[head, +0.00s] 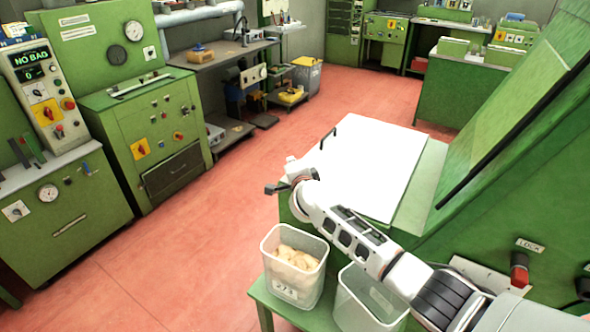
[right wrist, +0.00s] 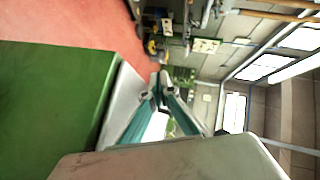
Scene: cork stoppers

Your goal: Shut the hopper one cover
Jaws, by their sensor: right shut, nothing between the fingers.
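A white panel with a dark handle, which looks like the hopper cover (head: 372,160), lies over the top of the green machine (head: 425,190) in the head view. It looks flat or nearly so; I cannot tell if it is fully seated, and no hopper label is readable. My right gripper (head: 272,188) is at the machine's near left corner, left of the panel and apart from its handle (head: 328,137). It is shut and empty. In the right wrist view the right gripper (right wrist: 160,82) points past the machine's green side. My left gripper is not in view.
A clear bin of corks (head: 296,265) and another clear bin (head: 368,300) stand on a green bench under my right arm. A sloped green panel (head: 500,130) rises right of the white one. The red floor (head: 200,230) on the left is clear.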

